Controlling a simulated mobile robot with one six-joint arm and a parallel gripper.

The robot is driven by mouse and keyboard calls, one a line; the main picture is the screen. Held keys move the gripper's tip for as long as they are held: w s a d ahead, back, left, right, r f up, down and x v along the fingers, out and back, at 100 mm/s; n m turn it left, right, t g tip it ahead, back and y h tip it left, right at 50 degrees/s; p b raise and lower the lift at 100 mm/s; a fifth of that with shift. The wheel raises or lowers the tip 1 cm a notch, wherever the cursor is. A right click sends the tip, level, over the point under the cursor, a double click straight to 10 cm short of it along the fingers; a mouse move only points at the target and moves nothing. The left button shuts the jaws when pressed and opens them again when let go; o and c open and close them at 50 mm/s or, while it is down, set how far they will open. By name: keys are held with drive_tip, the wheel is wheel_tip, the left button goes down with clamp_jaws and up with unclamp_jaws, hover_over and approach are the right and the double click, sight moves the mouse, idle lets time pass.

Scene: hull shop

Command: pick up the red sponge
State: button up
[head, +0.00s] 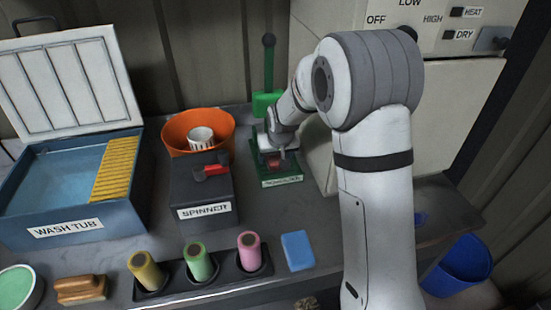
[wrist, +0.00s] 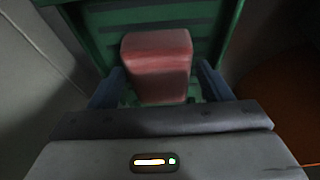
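The red sponge (wrist: 157,65) is a block with rounded edges, seen in the wrist view against a green ribbed surface. In the head view a small reddish part of it (head: 275,162) shows low in the green press (head: 282,182). My gripper (wrist: 160,84) has its two dark blue fingers one on each side of the sponge. Narrow gaps seem to remain between the fingers and the sponge, so it looks open around it. In the head view my gripper (head: 279,150) reaches down into the press, and the fingertips are hard to make out.
The press's green lever (head: 269,70) stands upright behind my gripper. An orange bowl (head: 181,137) and the spinner (head: 203,192) stand left of the press. A large pale cabinet (head: 455,110) is close on the right. A blue sponge (head: 298,251) lies in front.

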sight(276, 156)
drive_tip(key=c, duration=0.9)
wheel_tip(276, 156, up, 10)
drive_tip(key=b, duration=0.1)
drive_tip(key=o, duration=0.5)
drive_tip(key=c, duration=0.3)
drive_tip(key=shift+c, duration=0.2)
